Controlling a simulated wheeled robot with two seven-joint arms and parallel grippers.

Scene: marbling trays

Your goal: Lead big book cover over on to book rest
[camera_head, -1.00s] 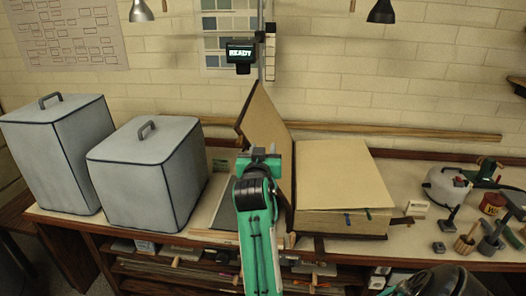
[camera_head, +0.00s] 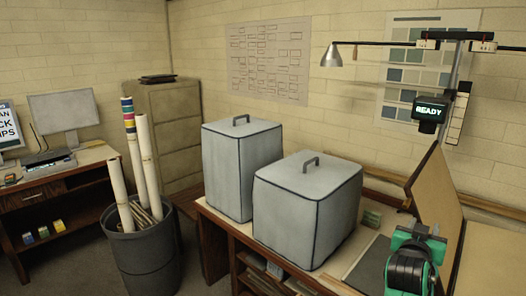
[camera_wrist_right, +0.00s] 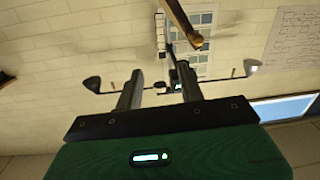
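The big book's cover (camera_head: 440,192) stands raised and tilted at the right of the head view, its tan inner face showing. The book's pages are out of frame there. My right gripper (camera_head: 421,232) is in front of the cover's lower part in the head view; whether it touches the cover I cannot tell. A brown bar, perhaps the cover's edge, lies beyond the fingertips. A dark flat panel (camera_head: 371,266), possibly the book rest, lies left of the gripper. My left gripper is not in view.
Two grey covered boxes, the nearer one (camera_head: 308,212) and the farther one (camera_head: 240,172), stand on the bench left of the panel. A display reading READY (camera_head: 430,109) hangs above the cover. A bin of rolls (camera_head: 145,262) stands on the floor.

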